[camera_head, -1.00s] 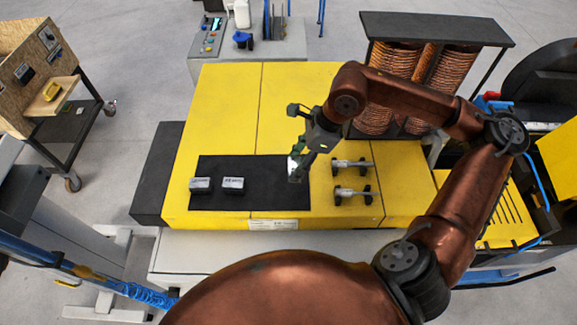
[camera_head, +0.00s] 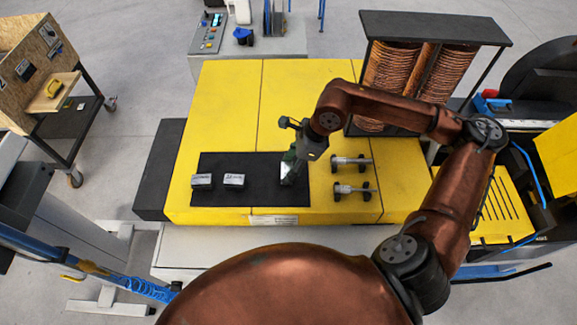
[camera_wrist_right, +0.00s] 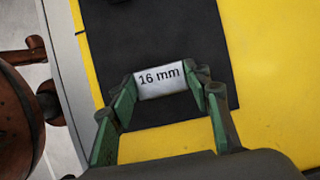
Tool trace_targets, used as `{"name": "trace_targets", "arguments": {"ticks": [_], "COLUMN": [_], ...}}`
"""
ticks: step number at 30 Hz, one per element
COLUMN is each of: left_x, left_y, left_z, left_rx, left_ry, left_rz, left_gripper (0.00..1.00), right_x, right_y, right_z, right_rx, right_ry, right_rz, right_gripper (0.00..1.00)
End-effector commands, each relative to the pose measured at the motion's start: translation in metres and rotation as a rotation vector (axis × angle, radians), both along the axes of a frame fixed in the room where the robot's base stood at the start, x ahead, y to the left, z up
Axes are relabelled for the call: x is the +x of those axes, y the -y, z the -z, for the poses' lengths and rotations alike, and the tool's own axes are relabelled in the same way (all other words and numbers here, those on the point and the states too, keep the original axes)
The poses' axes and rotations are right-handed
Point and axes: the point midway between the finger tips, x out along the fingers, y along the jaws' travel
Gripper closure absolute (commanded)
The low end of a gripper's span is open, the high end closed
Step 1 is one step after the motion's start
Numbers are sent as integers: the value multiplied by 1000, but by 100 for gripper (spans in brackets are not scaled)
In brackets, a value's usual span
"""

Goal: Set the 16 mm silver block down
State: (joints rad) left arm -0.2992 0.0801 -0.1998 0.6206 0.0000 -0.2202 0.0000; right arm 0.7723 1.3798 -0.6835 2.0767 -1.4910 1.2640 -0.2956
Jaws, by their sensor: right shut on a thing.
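The silver block (camera_wrist_right: 160,80), marked "16 mm", is between the green fingers of my right gripper (camera_head: 289,176) in the right wrist view. My right gripper is shut on it, at the right end of the black mat (camera_head: 262,190). In the head view only a light part of the block (camera_head: 287,168) shows beside the fingers. I cannot tell whether its underside touches the mat. Two other silver blocks lie on the mat to the left, one at the left (camera_head: 202,181) and one nearer the middle (camera_head: 234,181). My left gripper is not in view.
The mat lies on a yellow table (camera_head: 222,100). Two silver tools on black supports, a rear one (camera_head: 350,162) and a front one (camera_head: 352,189), sit right of the mat. A rack of copper coils (camera_head: 437,15) stands behind my right arm. The mat between block and gripper is bare.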

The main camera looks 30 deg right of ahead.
Motion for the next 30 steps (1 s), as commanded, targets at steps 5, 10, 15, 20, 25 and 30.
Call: {"name": "trace_targets", "arguments": {"ticks": [5,10,15,20,25,30], "left_x": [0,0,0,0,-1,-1], "left_y": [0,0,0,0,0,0], "left_z": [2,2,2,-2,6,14], "left_rx": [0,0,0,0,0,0], "left_ry": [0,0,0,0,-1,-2], "left_rz": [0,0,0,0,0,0], "left_gripper": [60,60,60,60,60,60], "right_x": [0,0,0,0,-2,-9], "right_y": [0,0,0,0,9,22], "right_z": [1,1,1,-2,-22,-56], "right_rx": [0,0,0,0,-2,-3], "right_ry": [0,0,0,0,5,4], "right_rz": [0,0,0,0,3,3], "right_gripper": [48,38,38,38,38,38]}}
